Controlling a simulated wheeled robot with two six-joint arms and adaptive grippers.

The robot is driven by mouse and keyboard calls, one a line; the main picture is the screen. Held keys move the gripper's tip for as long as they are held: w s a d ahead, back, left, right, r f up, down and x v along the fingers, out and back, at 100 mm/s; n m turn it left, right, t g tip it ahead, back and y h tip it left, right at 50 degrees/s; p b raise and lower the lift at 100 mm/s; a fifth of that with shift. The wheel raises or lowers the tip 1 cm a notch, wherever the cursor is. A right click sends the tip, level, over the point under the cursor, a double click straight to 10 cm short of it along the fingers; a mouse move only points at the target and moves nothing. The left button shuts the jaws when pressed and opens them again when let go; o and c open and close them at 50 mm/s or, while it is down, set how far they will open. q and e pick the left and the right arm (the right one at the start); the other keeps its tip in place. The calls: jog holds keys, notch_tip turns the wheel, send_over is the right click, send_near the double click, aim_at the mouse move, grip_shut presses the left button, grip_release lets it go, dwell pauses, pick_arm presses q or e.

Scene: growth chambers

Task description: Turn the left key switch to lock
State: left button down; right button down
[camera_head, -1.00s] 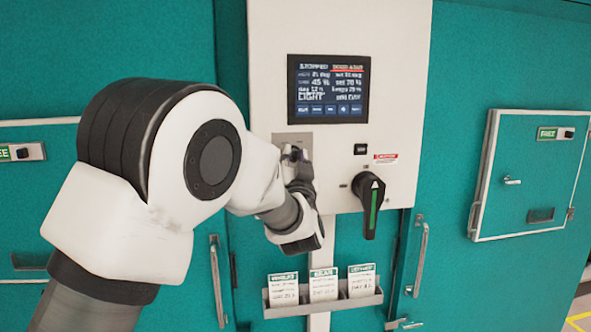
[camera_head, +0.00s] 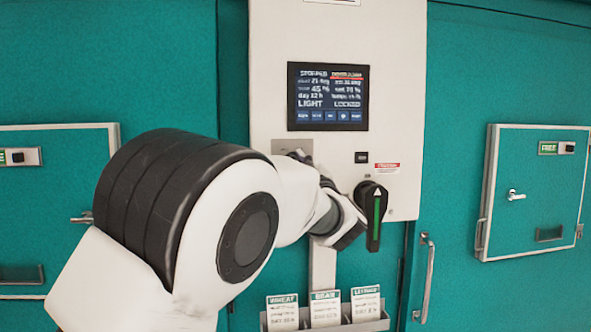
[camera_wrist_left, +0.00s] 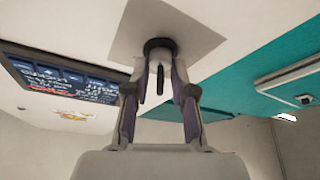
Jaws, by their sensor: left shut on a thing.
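The left key switch sits on a grey square plate (camera_head: 292,146) below the screen, and my left arm hides most of it in the head view. In the left wrist view the plate (camera_wrist_left: 205,30) carries a dark round collar and the key (camera_wrist_left: 159,78), a pale piece with a dark slot. My left gripper (camera_wrist_left: 160,88) has one finger on each side of the key and is shut on it. In the head view my forearm and wrist cover the fingers. The screen (camera_head: 328,96) shows "LOCKED" at its lower right. My right gripper is not in view.
A black rotary handle (camera_head: 371,212) with a green stripe is right of my left wrist. A small black switch (camera_head: 361,157) is above it. A card rack (camera_head: 335,326) holds cards below. Teal chamber doors with handles (camera_head: 425,277) flank the white panel.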

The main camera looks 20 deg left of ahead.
pick_arm(q)
jog(key=shift+n, duration=0.5)
jog(key=c, duration=1.3)
grip_release()
jog(key=shift+w, duration=0.1)
